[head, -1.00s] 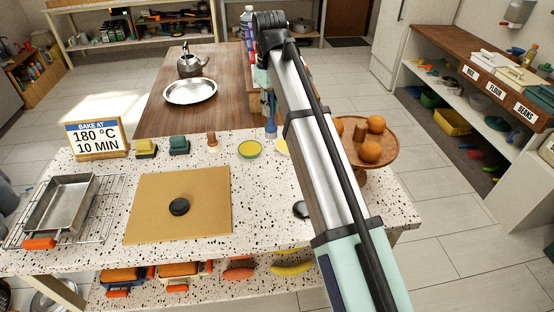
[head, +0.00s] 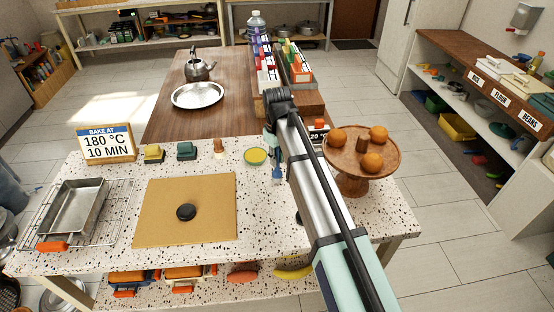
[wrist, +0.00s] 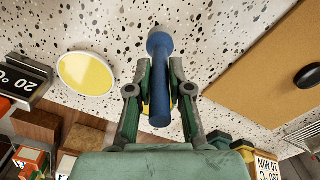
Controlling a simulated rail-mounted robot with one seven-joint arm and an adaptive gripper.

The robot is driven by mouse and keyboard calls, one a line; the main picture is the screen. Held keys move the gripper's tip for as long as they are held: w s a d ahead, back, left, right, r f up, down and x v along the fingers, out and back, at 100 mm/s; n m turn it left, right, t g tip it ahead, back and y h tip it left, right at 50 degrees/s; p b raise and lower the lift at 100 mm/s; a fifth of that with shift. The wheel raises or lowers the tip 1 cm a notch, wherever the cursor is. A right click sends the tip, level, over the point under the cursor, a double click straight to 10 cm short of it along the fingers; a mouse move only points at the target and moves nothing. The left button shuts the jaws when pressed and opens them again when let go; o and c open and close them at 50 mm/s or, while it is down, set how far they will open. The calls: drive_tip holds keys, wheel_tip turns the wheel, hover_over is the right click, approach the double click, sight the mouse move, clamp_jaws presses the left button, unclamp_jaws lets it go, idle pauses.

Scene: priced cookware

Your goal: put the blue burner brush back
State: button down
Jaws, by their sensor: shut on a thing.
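The blue brush (wrist: 159,80) is in my gripper (wrist: 160,78); in the wrist view its thick blue handle stands between the two fingers, with a rounded end beyond them. In the head view the blue brush (head: 277,172) shows below my gripper, over the speckled counter (head: 120,180), to the right of the yellow dish. I cannot tell whether it touches the counter. Most of my gripper is hidden behind my arm in the head view.
A yellow dish (head: 255,156) is close on the left. A fruit stand (head: 350,180) with oranges is right of my arm. A tan board (head: 185,225) with a black knob lies left. Two racks (head: 290,75) and a 20 °C sign (head: 318,126) stand behind.

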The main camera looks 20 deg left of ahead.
drive_tip(key=shift+f, duration=0.7)
drive_tip(key=shift+f, duration=0.15)
drive_tip(key=c, duration=1.1)
unclamp_jaws()
wheel_tip(320, 180, up, 12)
drive_tip(key=b, duration=0.2)
drive_tip(key=shift+r+b, duration=0.2)
drive_tip(key=shift+b, duration=0.15)
